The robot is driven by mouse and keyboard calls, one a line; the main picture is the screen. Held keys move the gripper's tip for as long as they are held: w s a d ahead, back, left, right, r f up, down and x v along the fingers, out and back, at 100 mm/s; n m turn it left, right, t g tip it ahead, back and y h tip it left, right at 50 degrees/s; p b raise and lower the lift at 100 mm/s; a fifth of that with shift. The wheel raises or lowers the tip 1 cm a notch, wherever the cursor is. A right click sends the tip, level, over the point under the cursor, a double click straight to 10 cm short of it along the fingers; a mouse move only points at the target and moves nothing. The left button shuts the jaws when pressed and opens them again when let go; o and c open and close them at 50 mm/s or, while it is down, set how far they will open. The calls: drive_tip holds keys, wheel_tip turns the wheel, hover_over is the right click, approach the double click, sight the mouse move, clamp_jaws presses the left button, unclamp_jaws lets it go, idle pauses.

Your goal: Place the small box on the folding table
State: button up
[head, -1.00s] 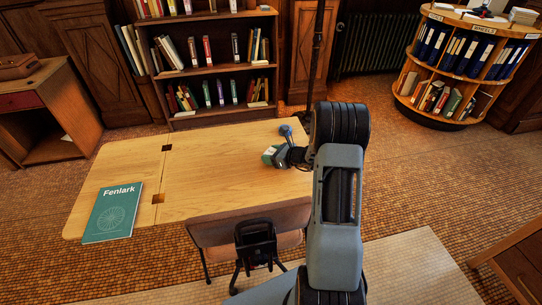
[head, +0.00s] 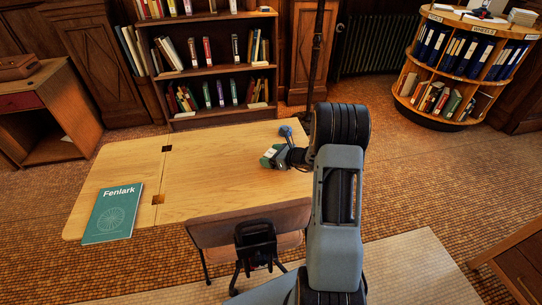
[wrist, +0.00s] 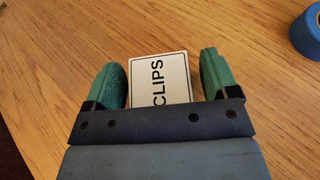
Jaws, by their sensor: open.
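The folding table (head: 215,185) has a light wooden top with dark hinge plates. The small box, white with a dark edge line and the word CLIPS, shows in the wrist view (wrist: 158,75). It sits between the two green fingers of my gripper (wrist: 161,62), over the tabletop. The fingers are open, with a narrow gap visible on each side of the box. Its near end is hidden by the gripper body. In the head view my gripper (head: 271,158) is low over the table's right part, and the box is barely distinguishable there.
A blue tape roll (wrist: 306,30) lies on the table beyond my gripper; it also shows in the head view (head: 286,131). A teal Fenlark book (head: 113,212) lies at the table's left end. A chair (head: 250,225) stands at the near edge. The tabletop's middle is clear.

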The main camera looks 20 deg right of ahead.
drive_tip(key=v, duration=1.1)
drive_tip(key=shift+p, duration=0.4)
drive_tip(key=shift+s+r, duration=0.2)
drive_tip(key=s+a+r+n+g+y, duration=0.1)
drive_tip(key=s+a+r+n+g, duration=0.15)
drive_tip(key=a+n, duration=0.2)
drive_tip(key=s+a+r+n+g, duration=0.1)
drive_tip(key=a+r+n+g, duration=0.15)
drive_tip(key=a+n, duration=0.2)
drive_tip(key=s+a+r+n+g+h, duration=0.1)
drive_tip(key=s+a+n+h, duration=0.1)
drive_tip(key=s+n, duration=0.2)
drive_tip(key=s+a+r+n+g+h, duration=0.1)
drive_tip(key=s+a+r+n+h, duration=0.1)
drive_tip(key=n, duration=0.5)
drive_tip(key=s+a+r+n+g+h, duration=0.2)
drive_tip(key=s+a+n+h, duration=0.1)
drive_tip(key=s+n, duration=0.3)
drive_tip(key=shift+s+a+n, duration=0.3)
drive_tip(key=shift+s+a, duration=0.15)
drive_tip(key=shift+a, duration=0.1)
drive_tip(key=n, duration=0.1)
drive_tip(key=s+r+n+h, duration=0.1)
drive_tip(key=shift+d+n+t, duration=0.2)
drive_tip(key=shift+n+t, duration=0.1)
drive_tip(key=shift+t, duration=0.1)
